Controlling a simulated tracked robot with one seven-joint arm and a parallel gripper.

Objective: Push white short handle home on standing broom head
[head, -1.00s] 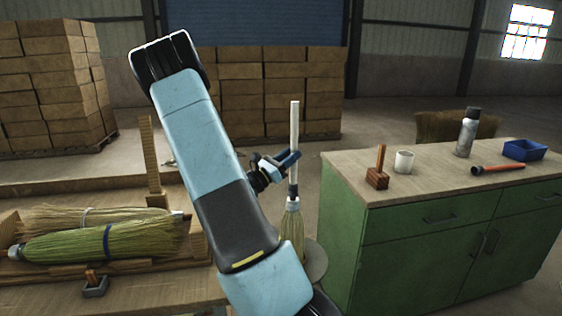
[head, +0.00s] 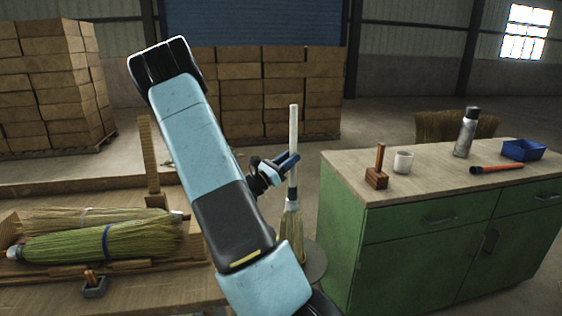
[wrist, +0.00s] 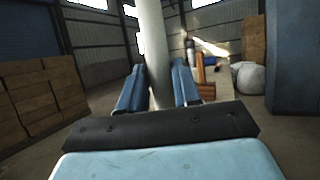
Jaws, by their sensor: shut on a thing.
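The white short handle (head: 293,130) stands nearly upright in the head view, in line above the standing broom head (head: 291,228). My gripper (head: 288,163) is shut on the handle around its middle. In the wrist view the white handle (wrist: 153,50) passes between the two blue fingers of my gripper (wrist: 158,88). The broom head stands bristles down on a round grey base (head: 314,262), with a pale collar at its top. The handle's lower end meets the collar region; how deep it sits in there is too small to tell.
A bench (head: 150,292) with lying brooms (head: 90,242) is at the left.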

